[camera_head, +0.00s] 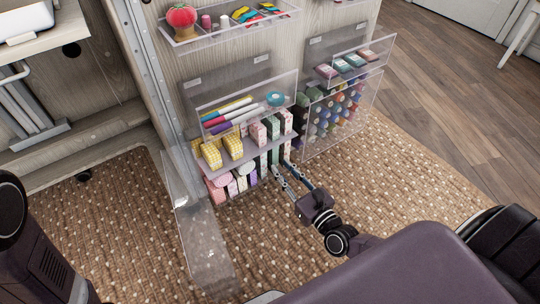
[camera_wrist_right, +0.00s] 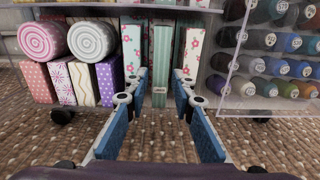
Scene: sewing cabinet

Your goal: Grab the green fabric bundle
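The green fabric bundle (camera_wrist_right: 163,52) stands upright in the lower shelf, in the middle of the right wrist view, with a pale band near its bottom. White flowered bundles (camera_wrist_right: 131,48) (camera_wrist_right: 192,50) stand on both sides of it. My right gripper (camera_wrist_right: 161,82) is open, its two fingers pointing at the shelf, one on each side of the green bundle's lower part as seen from the wrist. I cannot tell whether the tips reach past its front face. In the head view the right gripper (camera_head: 282,172) is low at the shelf's right end. My left gripper is out of view.
Rolled fabrics (camera_wrist_right: 92,40) and patterned bundles (camera_wrist_right: 108,82) fill the shelf to the left. A clear thread-spool rack (camera_head: 338,112) stands close on the right. A clear bin with pens (camera_head: 236,108) hangs above. The woven rug (camera_head: 265,236) in front is mostly clear.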

